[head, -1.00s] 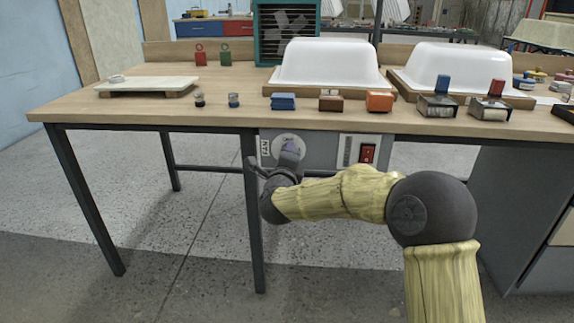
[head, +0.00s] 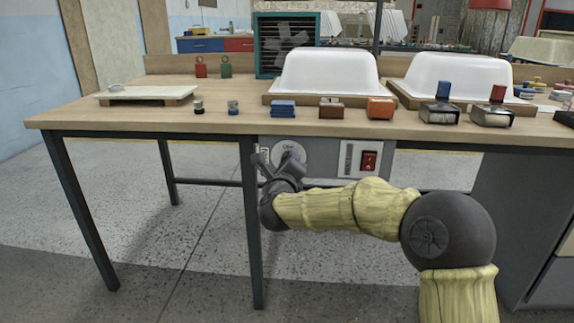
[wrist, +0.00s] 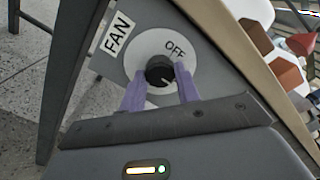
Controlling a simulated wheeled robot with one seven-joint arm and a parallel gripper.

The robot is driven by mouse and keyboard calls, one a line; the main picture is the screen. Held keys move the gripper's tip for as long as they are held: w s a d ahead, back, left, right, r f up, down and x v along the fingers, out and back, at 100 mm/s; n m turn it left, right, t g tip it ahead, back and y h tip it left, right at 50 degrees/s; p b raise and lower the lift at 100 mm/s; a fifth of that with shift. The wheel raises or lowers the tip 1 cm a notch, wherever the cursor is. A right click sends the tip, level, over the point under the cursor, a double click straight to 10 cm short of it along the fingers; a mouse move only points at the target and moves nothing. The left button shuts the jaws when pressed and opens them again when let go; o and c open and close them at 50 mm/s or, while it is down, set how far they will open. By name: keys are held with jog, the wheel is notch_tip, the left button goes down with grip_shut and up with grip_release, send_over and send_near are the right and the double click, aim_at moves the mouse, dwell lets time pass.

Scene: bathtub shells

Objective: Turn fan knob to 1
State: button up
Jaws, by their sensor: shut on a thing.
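The fan knob (wrist: 160,70) is a small black knob on a round white dial (wrist: 137,52) marked OFF, with a FAN label (wrist: 117,33) beside it. My gripper (wrist: 158,75) has its two purple fingers on either side of the knob, shut on it. A short pale mark shows on the knob's face, but I cannot read its exact setting. In the head view the dial (head: 291,149) is on the grey panel under the table edge, and my gripper (head: 283,172) partly covers it and hides the knob.
A red switch (head: 369,161) sits on the panel right of the dial. A teal-framed fan (head: 284,46) stands at the back of the table (head: 150,118). White tub shells (head: 328,70) and several small blocks stand above. A dark table leg (head: 251,230) is close to my gripper.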

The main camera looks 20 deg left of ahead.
jog(key=o, duration=1)
jog(key=shift+f, duration=0.1)
jog(key=p+v, duration=0.5)
jog(key=v, duration=1.2)
jog(key=shift+s, duration=0.25)
